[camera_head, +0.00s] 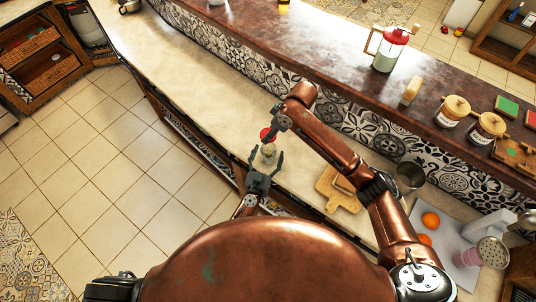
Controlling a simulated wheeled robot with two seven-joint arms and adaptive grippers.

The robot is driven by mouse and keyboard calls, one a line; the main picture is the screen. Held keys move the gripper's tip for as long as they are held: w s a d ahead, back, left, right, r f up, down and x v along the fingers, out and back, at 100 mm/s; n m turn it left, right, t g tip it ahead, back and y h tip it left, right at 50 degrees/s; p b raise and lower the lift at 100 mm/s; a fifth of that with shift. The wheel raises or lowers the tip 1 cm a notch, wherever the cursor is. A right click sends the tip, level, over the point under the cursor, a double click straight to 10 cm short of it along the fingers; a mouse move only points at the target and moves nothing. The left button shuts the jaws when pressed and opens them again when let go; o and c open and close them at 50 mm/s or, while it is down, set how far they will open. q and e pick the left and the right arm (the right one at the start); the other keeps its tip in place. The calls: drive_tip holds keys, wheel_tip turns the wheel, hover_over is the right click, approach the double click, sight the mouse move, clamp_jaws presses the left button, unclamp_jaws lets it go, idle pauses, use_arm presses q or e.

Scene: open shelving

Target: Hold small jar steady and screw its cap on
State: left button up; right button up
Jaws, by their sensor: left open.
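The small jar (268,153) is pale and stands on the light counter, seemingly upright. My left gripper (267,158) is open, with one finger on each side of the jar; whether either finger touches it is too small to tell. My right arm reaches over from the right and its gripper (271,132) points down above the jar. A red cap (266,134) shows at the right gripper's fingertips, which appear shut on it. The cap is right over the jar's mouth; whether they touch cannot be told.
The counter (190,75) is clear to the upper left. A wooden board (338,190) and a metal cup (409,176) are right of the jar. Oranges (430,220) lie farther right. A raised dark ledge (330,55) runs behind, holding a red-lidded press (388,50) and lidded jars (453,110).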

use_arm(q)
drive_tip(key=shift+w+d, duration=0.1)
drive_tip(key=shift+w, duration=0.25)
drive_tip(key=c, duration=1.8)
use_arm(e)
hover_over(271, 144)
drive_tip(key=s, duration=0.3)
drive_tip(key=shift+w+f, duration=0.15)
drive_tip(key=shift+f, duration=2.35)
drive_tip(key=shift+f, duration=0.85)
drive_tip(key=shift+f, duration=0.6)
